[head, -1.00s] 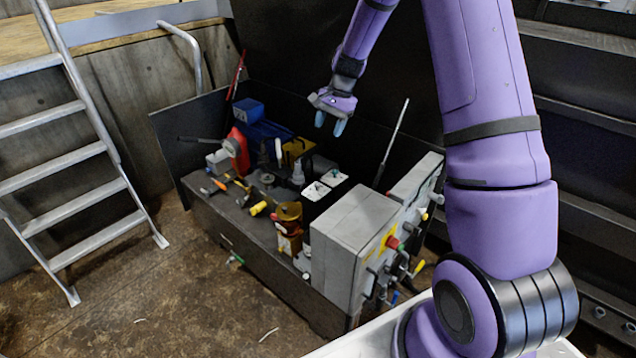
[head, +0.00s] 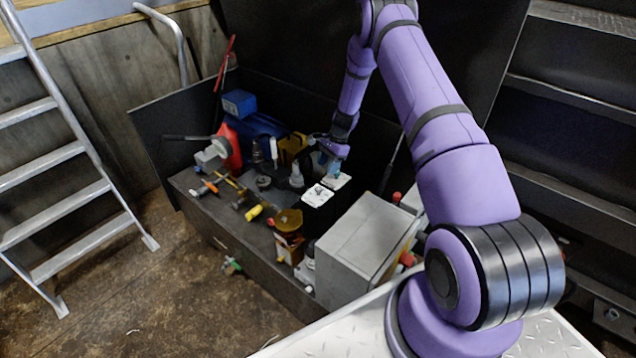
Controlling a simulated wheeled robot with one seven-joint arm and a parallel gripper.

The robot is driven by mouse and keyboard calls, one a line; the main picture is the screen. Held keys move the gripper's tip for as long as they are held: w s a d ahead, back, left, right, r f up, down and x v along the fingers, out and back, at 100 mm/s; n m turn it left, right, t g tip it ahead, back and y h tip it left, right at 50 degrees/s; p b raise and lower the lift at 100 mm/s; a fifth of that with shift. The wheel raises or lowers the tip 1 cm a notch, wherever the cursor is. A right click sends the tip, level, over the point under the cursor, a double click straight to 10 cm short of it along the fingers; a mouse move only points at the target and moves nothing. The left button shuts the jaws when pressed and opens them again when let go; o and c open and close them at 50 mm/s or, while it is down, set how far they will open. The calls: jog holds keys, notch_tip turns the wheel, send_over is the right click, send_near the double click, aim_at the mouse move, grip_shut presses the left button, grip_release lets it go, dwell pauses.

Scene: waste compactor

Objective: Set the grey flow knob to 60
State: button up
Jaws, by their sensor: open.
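My gripper (head: 326,165) is low over the back of the workbench, its bluish fingertips pointing down. It is open, and nothing shows between the fingers. Just below it are two dark boxes with white top plates. The front plate (head: 317,196) carries a small dark shape like a knob or pointer. The rear plate (head: 337,181) is close under the fingertips and partly hidden by them. I cannot tell which part is the grey flow knob, nor read any scale. Whether the fingers touch anything is too small to tell.
A large grey cabinet (head: 358,245) stands at the bench's right end. An amber-topped device (head: 289,222), a red funnel-like part (head: 229,147), a blue box (head: 239,103) and loose tools crowd the bench (head: 190,183). A ladder (head: 75,150) stands at left; open floor lies in front.

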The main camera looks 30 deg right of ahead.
aim_at(319, 187)
jog(key=x, duration=0.9)
jog(key=shift+f, duration=0.15)
jog(key=c, duration=0.9)
